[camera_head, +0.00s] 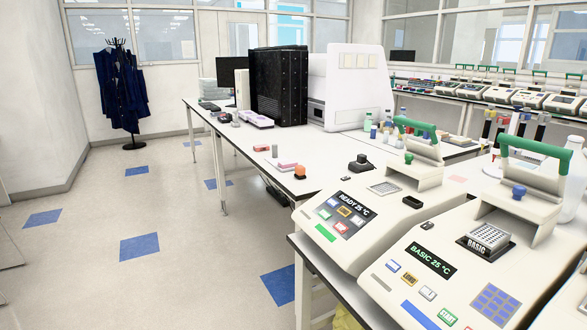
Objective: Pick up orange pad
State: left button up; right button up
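No item is clearly an orange pad. A small orange-and-dark object (300,172) stands at the front edge of the white lab table (330,177); it is too small to tell what it is. Neither of my grippers is in view.
Two cream thermal cyclers, one reading READY (345,220) and one reading BASIC (450,255), fill the right foreground with green-handled lids raised. A black tower (278,88) and a white instrument (348,88) stand on the table. The left floor (90,215) is clear.

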aim_at(300, 170)
jog(key=i+z, duration=0.15)
jog(key=z, duration=0.45)
jog(key=i+j+z, duration=0.45)
jog(key=i+j, duration=0.2)
jog(key=j, duration=0.15)
jog(key=i+j+z, duration=0.25)
jog(key=j, duration=0.2)
jog(key=i, duration=0.05)
